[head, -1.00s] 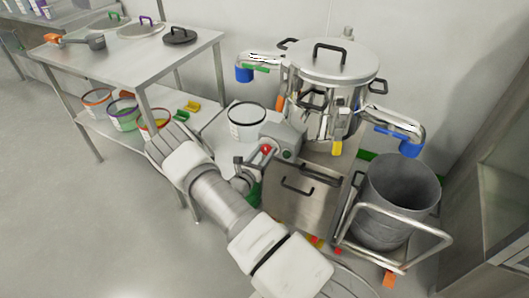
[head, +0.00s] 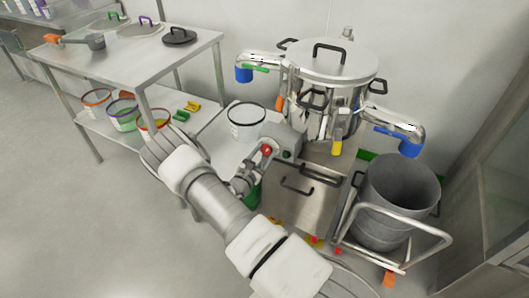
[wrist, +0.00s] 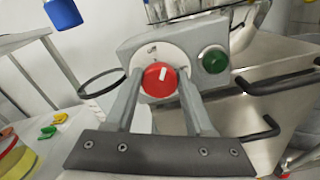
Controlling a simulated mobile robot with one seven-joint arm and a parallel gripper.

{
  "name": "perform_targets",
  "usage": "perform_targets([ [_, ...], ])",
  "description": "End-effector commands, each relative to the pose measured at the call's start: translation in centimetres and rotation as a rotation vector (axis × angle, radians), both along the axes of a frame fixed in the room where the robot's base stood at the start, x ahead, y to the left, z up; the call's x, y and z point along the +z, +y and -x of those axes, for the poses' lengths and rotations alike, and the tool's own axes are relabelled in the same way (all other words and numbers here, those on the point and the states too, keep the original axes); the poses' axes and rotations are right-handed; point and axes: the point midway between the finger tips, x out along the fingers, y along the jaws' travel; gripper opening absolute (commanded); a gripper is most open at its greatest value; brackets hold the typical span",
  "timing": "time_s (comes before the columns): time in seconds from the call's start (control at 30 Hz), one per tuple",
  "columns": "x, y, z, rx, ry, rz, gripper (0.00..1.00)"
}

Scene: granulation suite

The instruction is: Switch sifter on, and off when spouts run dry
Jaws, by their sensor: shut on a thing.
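The sifter (head: 325,85) is a lidded steel drum on a cabinet (head: 300,195). Its left spout (head: 265,58) and right spout (head: 395,122) end in blue sleeves; no falling material can be made out at either. The grey control box (wrist: 195,45) carries a red rotary knob (wrist: 160,80) and a green button (wrist: 214,59). The knob's white mark points up, leaning slightly right. My gripper (wrist: 160,92) is shut on the red knob, one finger on each side. In the head view, the red knob (head: 267,150) shows at my gripper's tip.
A white pail (head: 247,132) stands left of the sifter, and a grey bin (head: 385,215) sits in a trolley (head: 420,247) at right. A steel table (head: 135,65) with pails on its lower shelf is at left. Open floor (head: 70,220) lies front left.

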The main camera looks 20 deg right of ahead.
Motion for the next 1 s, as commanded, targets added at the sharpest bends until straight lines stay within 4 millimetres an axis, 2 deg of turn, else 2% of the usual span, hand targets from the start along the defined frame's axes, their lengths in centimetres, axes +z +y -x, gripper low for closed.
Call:
perform_targets([
  [1.0,-0.36,0.01,0.15,0.000,-0.706,-0.558,0.00],
])
